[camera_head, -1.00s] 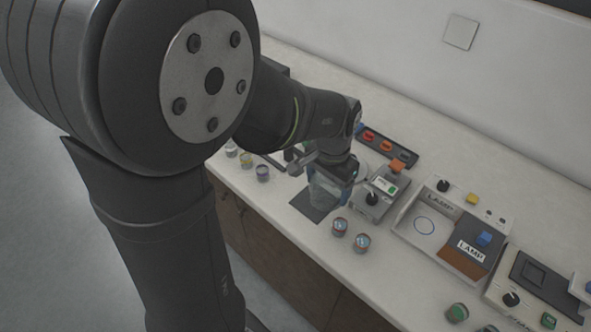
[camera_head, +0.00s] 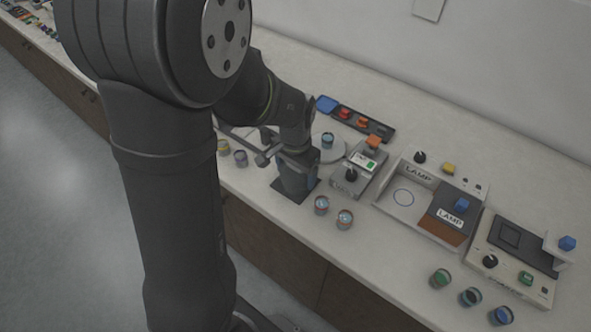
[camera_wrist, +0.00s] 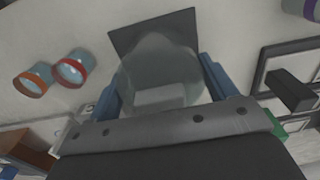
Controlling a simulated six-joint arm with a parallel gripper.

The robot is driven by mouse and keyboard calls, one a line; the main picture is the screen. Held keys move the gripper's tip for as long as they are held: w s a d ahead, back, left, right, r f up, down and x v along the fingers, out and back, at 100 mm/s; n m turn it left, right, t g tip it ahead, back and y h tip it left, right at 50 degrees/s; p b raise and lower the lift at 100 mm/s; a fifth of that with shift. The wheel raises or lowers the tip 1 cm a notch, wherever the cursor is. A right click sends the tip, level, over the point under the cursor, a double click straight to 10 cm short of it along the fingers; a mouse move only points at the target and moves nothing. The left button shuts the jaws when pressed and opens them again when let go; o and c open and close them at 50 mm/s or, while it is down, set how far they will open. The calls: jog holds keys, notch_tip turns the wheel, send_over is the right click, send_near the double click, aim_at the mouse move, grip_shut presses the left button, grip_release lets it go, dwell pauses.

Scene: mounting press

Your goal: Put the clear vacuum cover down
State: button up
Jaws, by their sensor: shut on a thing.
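The clear vacuum cover (camera_wrist: 160,72) is a see-through dome between the two blue fingers of my gripper (camera_wrist: 163,88) in the wrist view. My gripper is shut on it. In the head view my gripper (camera_head: 297,168) is over a dark square mat (camera_head: 279,188) near the front of the counter, and the cover is hard to make out there. The mat also shows beyond the cover in the wrist view (camera_wrist: 128,40). I cannot tell whether the cover's rim touches the mat.
A round pale plate (camera_head: 337,151) with a small cup (camera_head: 327,140) on it is behind my gripper. A control box (camera_head: 352,178) stands close on the right. Two small cups (camera_head: 321,205) (camera_head: 344,219) stand in front of it. A lamp station (camera_head: 405,197) is farther right.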

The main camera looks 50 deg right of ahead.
jog(key=o, duration=1)
notch_tip(320, 180, up, 12)
jog(key=shift+r, duration=0.15)
notch_tip(320, 180, down, 12)
jog(key=shift+f, duration=0.1)
jog(key=shift+r, duration=1.7)
jog(key=shift+f, duration=0.15)
